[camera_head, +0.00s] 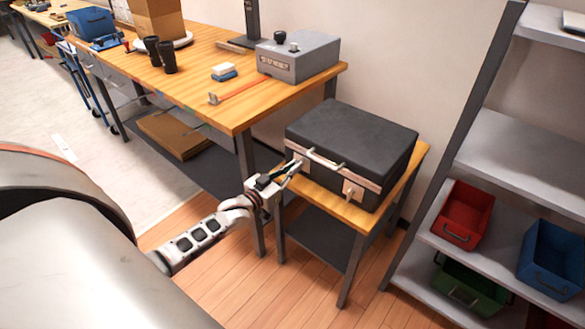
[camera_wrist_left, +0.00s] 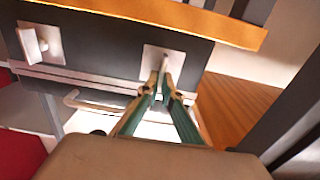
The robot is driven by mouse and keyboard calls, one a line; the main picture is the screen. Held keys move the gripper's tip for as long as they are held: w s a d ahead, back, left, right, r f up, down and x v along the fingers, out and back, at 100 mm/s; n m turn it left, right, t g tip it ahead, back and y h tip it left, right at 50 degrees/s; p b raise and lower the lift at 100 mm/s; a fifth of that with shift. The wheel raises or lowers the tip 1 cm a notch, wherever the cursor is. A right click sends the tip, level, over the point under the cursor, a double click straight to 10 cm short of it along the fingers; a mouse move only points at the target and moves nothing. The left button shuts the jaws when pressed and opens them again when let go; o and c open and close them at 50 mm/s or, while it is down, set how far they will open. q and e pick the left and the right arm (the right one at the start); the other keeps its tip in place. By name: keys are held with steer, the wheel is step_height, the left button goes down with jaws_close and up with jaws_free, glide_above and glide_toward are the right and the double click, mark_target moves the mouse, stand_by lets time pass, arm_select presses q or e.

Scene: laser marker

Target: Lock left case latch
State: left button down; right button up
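A black case (camera_head: 345,150) with a pale metal rim lies closed on a small wooden stand (camera_head: 325,205). Its handle (camera_head: 325,160) is on the front. My left gripper (camera_head: 296,166) is at the case's front left corner, over the left latch. In the left wrist view, turned upside down, the left latch (camera_wrist_left: 150,60) is a pale plate, with my fingertips at its small tab. The fingers are close together with a narrow gap; whether they pinch the tab is unclear. The right latch (camera_head: 352,190) also shows in the wrist view (camera_wrist_left: 38,42). My right gripper is out of view.
A long workbench (camera_head: 215,105) stands left of the stand, with a grey box device (camera_head: 298,57) on it. A grey shelf (camera_head: 530,150) with red (camera_head: 463,215) and blue (camera_head: 550,260) bins is at the right. The floor in front is clear.

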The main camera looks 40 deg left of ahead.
arm_select(q)
steer(key=shift+m, duration=0.3)
steer(key=m, duration=0.3)
steer(key=shift+d+m, duration=0.25)
steer(key=shift+m, duration=0.05)
steer(key=m, duration=0.6)
steer(key=shift+s+d+f, duration=0.1)
steer(key=shift+d+f, duration=0.2)
steer(key=shift+f, duration=0.1)
steer(key=m, duration=0.1)
steer(key=m+b, duration=0.1)
steer(key=m, duration=0.2)
steer(key=shift+f+m+b, duration=0.3)
steer(key=shift+m, duration=0.1)
steer(key=shift+d+m+b, duration=0.1)
steer(key=shift+m+b, duration=0.25)
steer(key=shift+m, duration=1.15)
